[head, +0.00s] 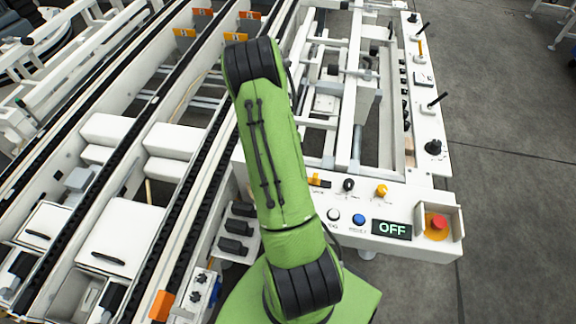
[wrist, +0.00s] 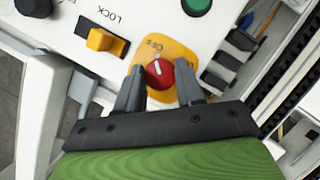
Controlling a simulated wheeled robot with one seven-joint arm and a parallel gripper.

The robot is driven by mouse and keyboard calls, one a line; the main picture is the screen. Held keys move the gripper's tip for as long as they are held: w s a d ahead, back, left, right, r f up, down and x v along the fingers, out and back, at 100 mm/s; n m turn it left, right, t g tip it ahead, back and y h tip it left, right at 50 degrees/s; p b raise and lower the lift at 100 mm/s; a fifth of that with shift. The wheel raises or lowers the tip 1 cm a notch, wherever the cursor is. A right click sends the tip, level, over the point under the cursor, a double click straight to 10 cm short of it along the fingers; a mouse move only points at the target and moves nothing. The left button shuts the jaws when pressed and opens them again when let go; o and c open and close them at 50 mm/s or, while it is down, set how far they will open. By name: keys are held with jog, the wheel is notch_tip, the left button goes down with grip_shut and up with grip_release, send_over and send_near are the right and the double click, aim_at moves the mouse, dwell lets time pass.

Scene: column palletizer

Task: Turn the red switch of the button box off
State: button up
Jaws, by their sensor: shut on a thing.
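The red switch (wrist: 160,74) is a round knob with a white pointer mark, set on a yellow plate (wrist: 180,52) on a white panel in the wrist view. The pointer is turned towards the top of the picture. My gripper (wrist: 160,82) has one finger on each side of the knob and is shut on it. In the head view my green arm hides the gripper and the knob.
An orange slide switch (wrist: 103,40) marked LOCK and a green button (wrist: 196,5) sit near the knob. Conveyor rails fill the left; grey floor (head: 510,180) is clear at right.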

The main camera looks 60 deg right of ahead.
dwell(0.4)
jog(key=o, duration=1)
jog(key=shift+o, duration=0.2)
jog(key=p+v, duration=0.3)
jog(key=v, duration=1.2)
jog(key=shift+w+r+p, duration=0.15)
jog(key=shift+r+p, duration=0.15)
jog(key=shift+r, duration=0.1)
